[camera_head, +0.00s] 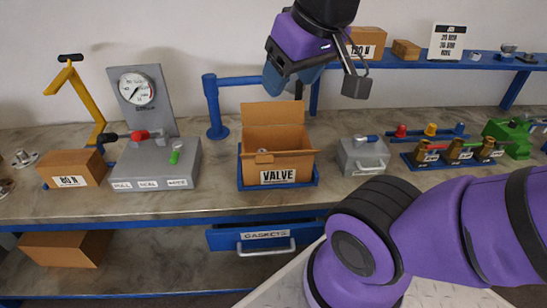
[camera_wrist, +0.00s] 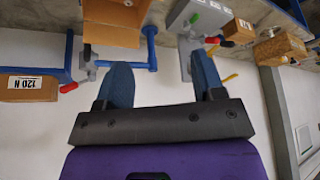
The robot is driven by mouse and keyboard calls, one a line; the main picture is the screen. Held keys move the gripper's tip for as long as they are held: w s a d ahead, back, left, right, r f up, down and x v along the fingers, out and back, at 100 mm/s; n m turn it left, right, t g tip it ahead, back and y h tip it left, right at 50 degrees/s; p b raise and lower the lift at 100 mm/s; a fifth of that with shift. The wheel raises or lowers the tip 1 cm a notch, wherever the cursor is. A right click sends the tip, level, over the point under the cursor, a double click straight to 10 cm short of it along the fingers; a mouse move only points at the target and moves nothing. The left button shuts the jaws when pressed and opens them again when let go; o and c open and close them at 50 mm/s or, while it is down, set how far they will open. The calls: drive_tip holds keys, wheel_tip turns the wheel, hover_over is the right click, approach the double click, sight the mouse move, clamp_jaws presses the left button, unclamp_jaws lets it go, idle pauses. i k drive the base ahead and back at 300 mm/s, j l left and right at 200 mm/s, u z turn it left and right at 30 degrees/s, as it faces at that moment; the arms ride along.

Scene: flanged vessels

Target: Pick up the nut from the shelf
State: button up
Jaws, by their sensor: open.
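The blue wall shelf (camera_head: 425,62) runs along the back right. Small metal parts lie on it at the right: a small pale piece (camera_head: 475,56), a grey flanged piece (camera_head: 507,50) and a dark flat piece (camera_head: 527,58). They are too small for me to tell surely which is the nut. My gripper (camera_head: 291,82) hangs in the air above the open VALVE box, left of the shelf's boxes. Its blue fingers also show in the wrist view (camera_wrist: 161,75), spread apart with nothing between them. No nut is seen in the wrist view.
A cardboard box (camera_head: 367,42), a smaller box (camera_head: 406,49) and a sign (camera_head: 447,42) stand on the shelf. Below are the VALVE box (camera_head: 278,150), a gauge stand (camera_head: 150,120), a grey case (camera_head: 362,156) and a valve rack (camera_head: 455,155). A drawer (camera_head: 265,236) is under the bench.

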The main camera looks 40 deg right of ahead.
sight(473, 56)
drive_tip(key=z, duration=2.25)
drive_tip(key=i+l+u, duration=0.15)
drive_tip(key=u, duration=0.2)
drive_tip(key=i+l+u, duration=0.1)
drive_tip(key=l+u, duration=0.3)
drive_tip(key=i+l+u, duration=0.1)
drive_tip(key=l, duration=0.55)
drive_tip(key=i+l+u, duration=0.1)
drive_tip(key=l, duration=0.5)
drive_tip(key=i+l, duration=0.2)
drive_tip(key=l, duration=0.45)
drive_tip(key=i+l+u, duration=0.15)
drive_tip(key=l, duration=0.5)
drive_tip(key=k, duration=0.05)
